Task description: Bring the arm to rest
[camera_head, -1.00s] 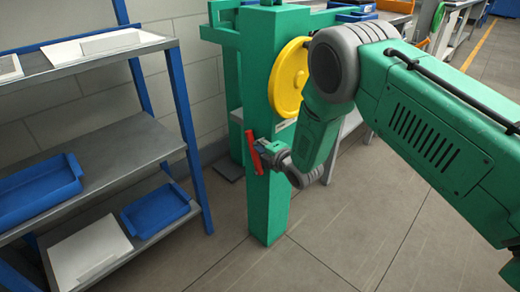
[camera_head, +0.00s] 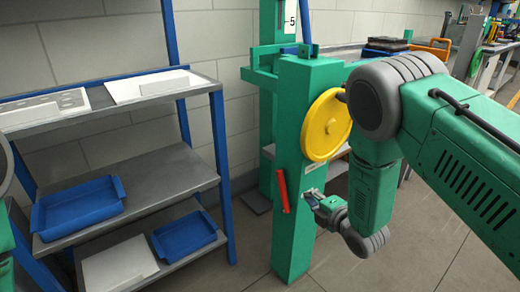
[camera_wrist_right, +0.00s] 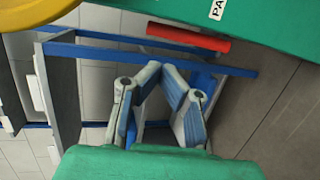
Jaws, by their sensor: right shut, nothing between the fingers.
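My right gripper (camera_head: 314,199) is in the middle of the head view, just right of a red bar handle (camera_head: 282,190) on a green post (camera_head: 296,240). A gap shows between gripper and handle in that view. In the right wrist view my right gripper (camera_wrist_right: 160,72) has its two fingers together at the tips, with nothing held. The red handle (camera_wrist_right: 188,38) lies beyond the fingertips there. My right arm comes in from the right, bent at a grey joint. My left gripper is not in view; only a sliver of my left arm shows at the left edge.
A yellow wheel (camera_head: 326,125) sits on the post, close to my right arm. A metal shelf (camera_head: 150,168) with blue legs stands at the left, holding blue trays (camera_head: 78,207) and pale flat boards. Open floor (camera_head: 420,240) lies below my right arm.

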